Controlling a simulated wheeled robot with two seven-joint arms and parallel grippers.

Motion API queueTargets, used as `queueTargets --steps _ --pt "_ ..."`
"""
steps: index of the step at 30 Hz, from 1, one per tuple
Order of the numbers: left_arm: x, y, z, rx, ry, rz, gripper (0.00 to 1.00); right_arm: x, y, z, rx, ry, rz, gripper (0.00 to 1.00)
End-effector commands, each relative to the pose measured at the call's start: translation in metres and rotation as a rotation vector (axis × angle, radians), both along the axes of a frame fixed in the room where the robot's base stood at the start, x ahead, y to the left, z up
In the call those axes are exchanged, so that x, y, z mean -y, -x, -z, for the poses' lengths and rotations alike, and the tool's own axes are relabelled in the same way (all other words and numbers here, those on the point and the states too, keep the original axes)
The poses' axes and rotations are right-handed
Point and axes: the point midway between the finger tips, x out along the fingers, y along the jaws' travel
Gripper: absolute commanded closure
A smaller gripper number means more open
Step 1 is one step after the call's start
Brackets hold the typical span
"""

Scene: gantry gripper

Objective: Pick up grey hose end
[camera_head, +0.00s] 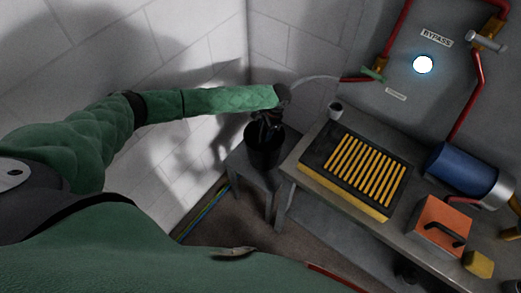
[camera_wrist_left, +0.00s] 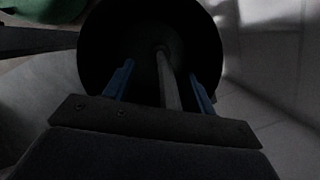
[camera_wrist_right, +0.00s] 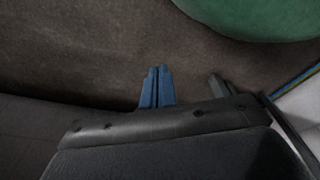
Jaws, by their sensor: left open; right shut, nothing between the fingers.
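A thin grey hose (camera_head: 318,77) runs from the wall pipe on the right towards my left gripper (camera_head: 266,122) in the head view. In the left wrist view the grey hose (camera_wrist_left: 169,82) passes between the two blue fingers of my open left gripper (camera_wrist_left: 162,70), with gaps on both sides. Its end lies inside or over a black bucket (camera_head: 264,155), which also shows dark in the left wrist view (camera_wrist_left: 105,45). The bucket stands on a small grey stand. My right gripper (camera_wrist_right: 158,72) is shut and empty above the brown floor; the head view does not show it.
A grey workbench (camera_head: 303,165) stands right of the bucket. It carries a black tray with yellow bars (camera_head: 365,170), a small cup (camera_head: 336,109), a blue cylinder (camera_head: 460,170) and an orange box (camera_head: 441,227). White walls (camera_head: 180,50) stand close behind my left arm.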

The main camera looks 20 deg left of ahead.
Motion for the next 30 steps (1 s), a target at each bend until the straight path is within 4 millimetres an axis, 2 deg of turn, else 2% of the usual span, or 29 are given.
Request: queueTargets --steps 1,3,9,20,30 --pt "0.000 0.000 0.013 0.000 0.000 0.000 0.44 -0.003 -0.011 -0.001 0.008 -0.003 0.001 1.00" --pt "0.000 0.000 0.017 0.000 0.000 0.000 0.44 -0.006 -0.022 -0.010 0.012 -0.005 0.002 1.00" --pt "-0.001 0.000 0.023 0.000 0.000 0.000 0.44 -0.008 -0.030 -0.022 0.016 -0.006 0.003 1.00" --pt "-0.007 0.005 0.048 -0.001 0.000 0.000 0.44 0.000 -0.021 -0.005 0.028 0.001 -0.003 1.00" --pt "-0.014 0.009 0.076 -0.002 -0.001 0.000 0.44 0.016 0.002 0.021 0.047 0.011 -0.012 1.00"
